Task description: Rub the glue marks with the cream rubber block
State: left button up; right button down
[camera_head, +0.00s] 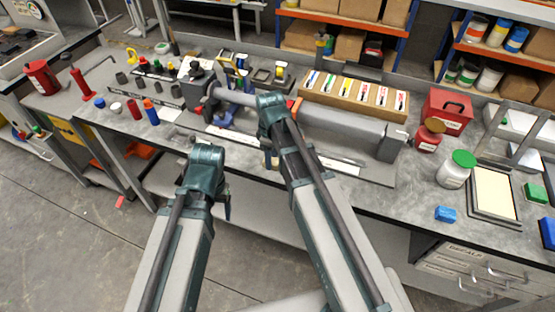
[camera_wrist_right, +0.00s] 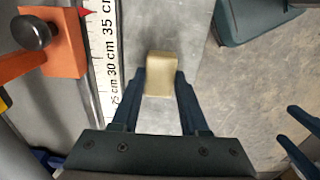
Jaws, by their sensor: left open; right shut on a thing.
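The cream rubber block (camera_wrist_right: 160,74) sits between the fingertips of my right gripper (camera_wrist_right: 160,85) in the right wrist view, over a smooth grey surface beside a ruler. My right gripper is shut on the block. In the head view my right gripper is mostly hidden behind its own arm, near the bench's front edge. My left gripper (camera_head: 226,207) hangs in front of the bench, lower left of the right one, and is open and empty. Its fingers also show at the right edge of the right wrist view (camera_wrist_right: 303,145). I cannot make out glue marks in either view.
A long grey tube-like fixture (camera_head: 340,122) lies across the bench behind my arms. A ruler (camera_wrist_right: 104,60) with an orange clamp (camera_wrist_right: 62,66) runs beside the block. A wooden box of labelled items (camera_head: 312,97), a red toolbox (camera_head: 446,110) and a green-lidded jar (camera_head: 456,172) stand around.

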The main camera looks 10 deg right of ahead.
jog(key=shift+w+a, duration=0.3)
jog(key=shift+a, duration=0.2)
jog(key=shift+r, duration=0.2)
notch_tip(320, 180, up, 6)
jog(key=p, duration=0.6)
jog(key=shift+f, duration=0.1)
notch_tip(320, 180, up, 3)
jog(key=p, duration=0.3)
jog(key=shift+f, duration=0.15)
